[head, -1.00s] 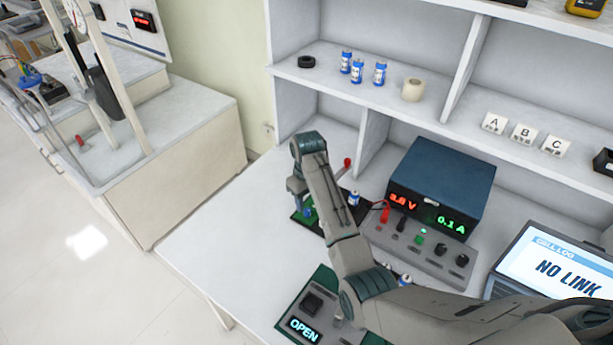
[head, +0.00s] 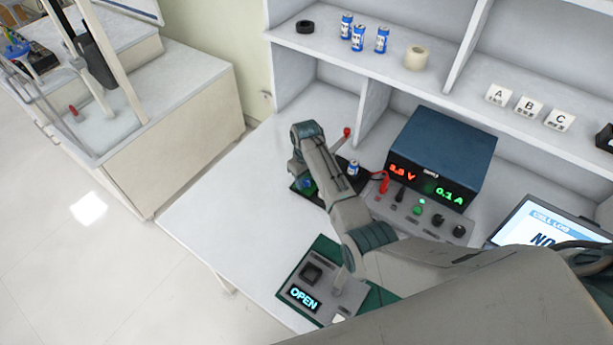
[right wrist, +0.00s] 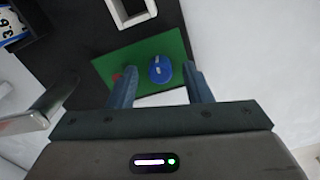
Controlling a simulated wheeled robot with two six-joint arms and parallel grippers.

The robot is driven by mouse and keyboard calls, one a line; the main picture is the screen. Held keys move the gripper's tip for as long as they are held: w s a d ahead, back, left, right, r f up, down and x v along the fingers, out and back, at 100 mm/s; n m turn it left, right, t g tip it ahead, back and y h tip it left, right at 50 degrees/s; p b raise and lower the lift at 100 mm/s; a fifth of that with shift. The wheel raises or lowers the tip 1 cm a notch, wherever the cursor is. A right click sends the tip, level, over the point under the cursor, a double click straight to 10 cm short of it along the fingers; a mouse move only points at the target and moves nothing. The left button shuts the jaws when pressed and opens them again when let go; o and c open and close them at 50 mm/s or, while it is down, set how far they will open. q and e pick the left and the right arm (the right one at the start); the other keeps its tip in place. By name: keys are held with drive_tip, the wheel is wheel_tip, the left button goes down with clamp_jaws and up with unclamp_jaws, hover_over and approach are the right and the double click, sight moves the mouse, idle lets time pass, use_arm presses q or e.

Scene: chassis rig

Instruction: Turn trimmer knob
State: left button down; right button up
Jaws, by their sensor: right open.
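The blue round trimmer knob (right wrist: 159,70) sits on a small green board (right wrist: 110,65) in the right wrist view. In the head view the knob (head: 307,184) shows small below my right gripper (head: 297,172). My right gripper (right wrist: 159,80) is open, one finger on each side of the knob; I cannot tell whether either finger touches it. A small red part (right wrist: 117,77) is on the board near the left finger. My left gripper is not in view.
A blue power supply (head: 443,150) with red and green readouts stands to the right. A red-tipped lever (head: 347,132) and a blue-white cell (head: 353,168) are close to the gripper. A box reading OPEN (head: 303,297) lies in front. The bench at left is clear.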

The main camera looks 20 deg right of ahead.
drive_tip(key=shift+f, duration=0.1)
drive_tip(key=shift+c, duration=0.7)
clamp_jaws()
drive_tip(key=shift+r+n+p, duration=0.2)
drive_tip(key=shift+n+p, duration=0.2)
drive_tip(key=shift+p, duration=0.15)
drive_tip(key=shift+n+p, duration=0.35)
drive_tip(key=shift+n, duration=0.05)
drive_tip(key=shift+f+n, duration=0.15)
drive_tip(key=shift+n, duration=0.25)
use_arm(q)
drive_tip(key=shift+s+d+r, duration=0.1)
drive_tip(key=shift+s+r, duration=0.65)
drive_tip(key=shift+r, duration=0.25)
use_arm(e)
drive_tip(key=shift+o, duration=0.7)
unclamp_jaws()
